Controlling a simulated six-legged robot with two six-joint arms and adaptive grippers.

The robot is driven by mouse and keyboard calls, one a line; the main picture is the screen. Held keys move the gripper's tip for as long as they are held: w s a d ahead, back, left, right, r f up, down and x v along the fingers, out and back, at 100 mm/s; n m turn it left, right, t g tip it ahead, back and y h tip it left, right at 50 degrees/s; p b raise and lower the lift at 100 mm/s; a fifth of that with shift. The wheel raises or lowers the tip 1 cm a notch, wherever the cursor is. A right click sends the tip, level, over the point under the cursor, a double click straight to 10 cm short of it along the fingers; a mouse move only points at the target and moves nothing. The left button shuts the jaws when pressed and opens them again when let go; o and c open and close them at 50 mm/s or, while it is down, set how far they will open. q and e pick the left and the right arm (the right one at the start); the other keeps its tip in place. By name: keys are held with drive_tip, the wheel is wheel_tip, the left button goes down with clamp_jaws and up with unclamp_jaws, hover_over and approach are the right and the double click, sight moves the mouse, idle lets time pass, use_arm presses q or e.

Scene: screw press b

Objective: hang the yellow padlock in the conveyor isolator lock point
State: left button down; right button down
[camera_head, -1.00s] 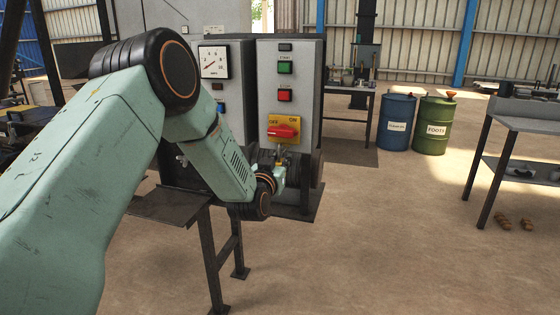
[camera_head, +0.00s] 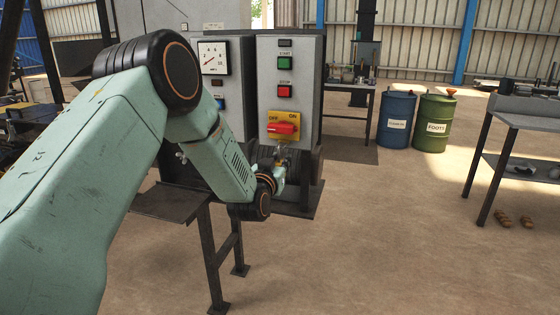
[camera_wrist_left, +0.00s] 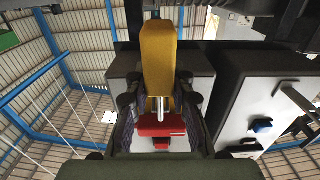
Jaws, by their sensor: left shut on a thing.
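The yellow padlock (camera_wrist_left: 159,60) shows in the left wrist view, which looks upside down. Its silver shackle (camera_wrist_left: 160,108) points toward the red isolator handle (camera_wrist_left: 162,127). My left gripper (camera_wrist_left: 159,100) is shut on the padlock, a dark finger on each side. In the head view my left gripper (camera_head: 279,172) is just below the red handle (camera_head: 283,129) on its yellow OFF/ON plate (camera_head: 292,115). The padlock is mostly hidden there. I cannot tell whether the shackle is in the lock point or only in front of it. My right gripper is not in view.
The grey control cabinet (camera_head: 304,70) has green and red buttons above the isolator. A second cabinet with an ammeter (camera_head: 214,57) stands left of it. A dark metal stand (camera_head: 170,204) is below my arm. Blue (camera_head: 396,120) and green (camera_head: 434,122) drums stand right; floor between is clear.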

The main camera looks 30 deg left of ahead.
use_arm(q)
drive_tip(key=c, duration=1.1)
unclamp_jaws()
drive_tip(key=v, duration=1.2)
